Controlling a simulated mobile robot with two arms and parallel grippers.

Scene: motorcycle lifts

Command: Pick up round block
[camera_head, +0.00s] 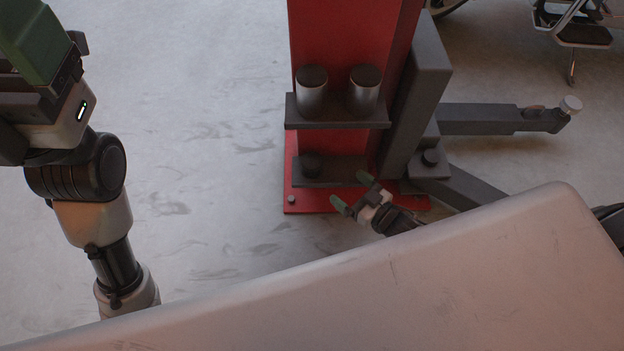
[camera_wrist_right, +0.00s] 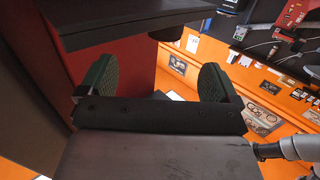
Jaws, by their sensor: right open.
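Two silver cylinders with dark tops (camera_head: 311,92) (camera_head: 364,90) stand on the upper shelf (camera_head: 337,123). Grey lift arms (camera_head: 475,119) extend right from the red post (camera_head: 340,40). A large pale surface (camera_head: 400,285) fills the foreground. The floor left of the post is clear.

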